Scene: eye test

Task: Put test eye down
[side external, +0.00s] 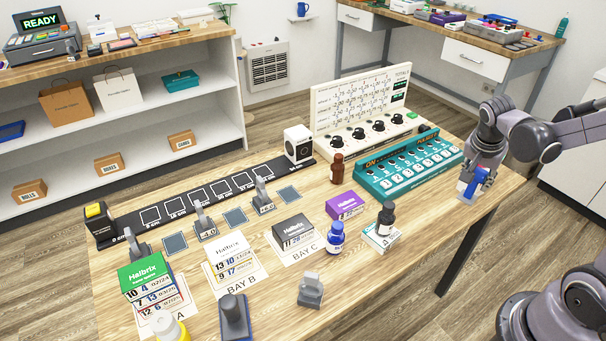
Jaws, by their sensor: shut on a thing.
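My gripper (476,172) is at the right end of the table, pointing down. It is shut on a small blue and white thing (469,188), at or just above the tabletop near its right edge. My gripper partly covers this thing, so I cannot tell exactly what it is or whether it touches the table. Nothing in view is clearly labelled as a test eye. A white cube with a round black face (298,144) stands at the far end of a black marked rail (190,198), well left of my gripper.
A teal switch panel (408,168) lies just left of my gripper, with a white dial console (365,125) behind it. Bare wood (440,215) lies in front of my gripper.

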